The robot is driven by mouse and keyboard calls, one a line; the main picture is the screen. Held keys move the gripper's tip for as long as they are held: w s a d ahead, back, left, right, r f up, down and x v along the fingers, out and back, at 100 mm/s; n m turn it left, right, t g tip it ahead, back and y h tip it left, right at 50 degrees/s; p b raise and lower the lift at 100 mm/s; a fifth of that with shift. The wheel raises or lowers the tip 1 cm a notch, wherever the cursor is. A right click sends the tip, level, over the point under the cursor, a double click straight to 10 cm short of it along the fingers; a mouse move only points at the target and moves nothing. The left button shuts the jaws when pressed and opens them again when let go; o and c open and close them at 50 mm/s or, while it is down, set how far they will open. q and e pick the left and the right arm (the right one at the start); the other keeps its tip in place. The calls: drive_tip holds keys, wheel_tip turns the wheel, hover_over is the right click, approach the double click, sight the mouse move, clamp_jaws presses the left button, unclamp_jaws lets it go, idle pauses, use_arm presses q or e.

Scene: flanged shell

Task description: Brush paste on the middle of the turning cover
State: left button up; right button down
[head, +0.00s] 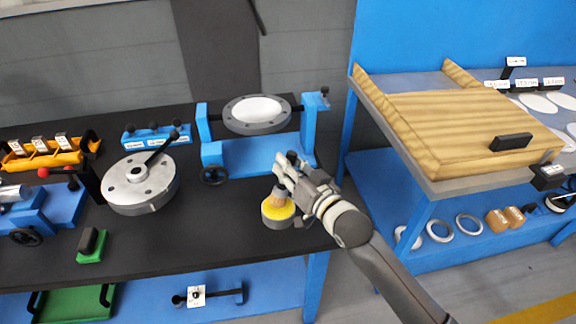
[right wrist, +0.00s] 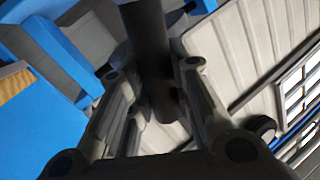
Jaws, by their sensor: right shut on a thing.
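The turning cover (head: 257,108) is a grey flanged disc with bolt holes and a white middle. It lies about level, held between the two posts of a blue stand (head: 240,156) at the back of the black table. My right gripper (head: 284,178) is in front of the stand, shut on a brush (head: 279,195). The brush's tan lower part is at the yellow paste in a round dark pot (head: 275,220); how deep it sits is hard to tell. In the right wrist view the dark brush handle (right wrist: 150,55) stands between the fingers. My left gripper is out of view.
A grey flanged part with a black lever (head: 140,185) lies left of the stand. A handwheel (head: 215,176) sticks out at the stand's front left. A bench with a wooden board (head: 460,125) stands on the right.

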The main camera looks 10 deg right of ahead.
sight(288, 156)
drive_tip(key=shift+f+b, duration=0.4)
drive_tip(key=shift+f, duration=0.35)
idle(0.9)
drive_tip(key=shift+r, duration=0.15)
wheel_tip(288, 156, up, 7)
drive_tip(key=p, duration=0.7)
idle(0.7)
